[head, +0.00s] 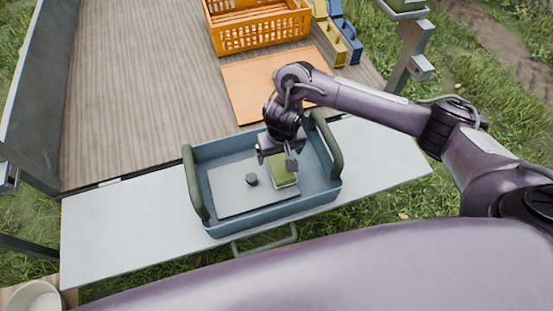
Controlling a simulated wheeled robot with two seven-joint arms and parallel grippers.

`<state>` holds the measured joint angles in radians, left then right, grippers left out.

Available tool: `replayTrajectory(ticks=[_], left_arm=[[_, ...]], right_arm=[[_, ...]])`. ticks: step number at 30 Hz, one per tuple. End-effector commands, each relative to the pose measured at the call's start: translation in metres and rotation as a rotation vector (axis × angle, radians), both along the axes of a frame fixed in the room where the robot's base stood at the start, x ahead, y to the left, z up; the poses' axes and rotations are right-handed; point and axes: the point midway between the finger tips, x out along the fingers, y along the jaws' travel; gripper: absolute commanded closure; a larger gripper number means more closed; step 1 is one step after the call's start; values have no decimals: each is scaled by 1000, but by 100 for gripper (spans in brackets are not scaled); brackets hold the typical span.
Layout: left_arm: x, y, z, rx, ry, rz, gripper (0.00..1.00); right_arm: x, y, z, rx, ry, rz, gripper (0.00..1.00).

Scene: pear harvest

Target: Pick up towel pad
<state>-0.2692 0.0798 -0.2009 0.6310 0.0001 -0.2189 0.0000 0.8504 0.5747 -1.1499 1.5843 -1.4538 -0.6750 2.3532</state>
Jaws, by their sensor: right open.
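A small green pad with a pale edge (284,178), which looks like the towel pad, lies in the right half of a blue tray (265,212) with green handles. My right gripper (277,160) is open over the tray, pointing down at the pad's far end. It hides part of the pad's far side. I cannot tell whether the fingers touch the pad. My left gripper is not in view.
A grey flat panel (228,187) with a dark knob (251,180) lies beside the pad in the tray. The tray's raised handles flank the gripper. Behind are an orange mat (245,84), an orange crate (262,35) and yellow and blue boxes (328,38). The white shelf (120,225) is clear at left.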

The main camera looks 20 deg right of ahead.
Motion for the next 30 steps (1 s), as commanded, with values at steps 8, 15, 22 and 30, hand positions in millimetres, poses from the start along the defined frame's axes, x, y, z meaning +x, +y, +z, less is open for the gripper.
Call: replayTrajectory(ticks=[8,15,22,30], left_arm=[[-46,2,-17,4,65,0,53],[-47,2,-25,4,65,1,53],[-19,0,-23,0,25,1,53],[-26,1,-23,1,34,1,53]], right_arm=[[3,-2,-32,-1,2,-2,13],[8,-5,-67,-1,1,-1,13],[9,-5,-74,0,-1,1,13],[9,-4,-73,1,-1,1,34]])
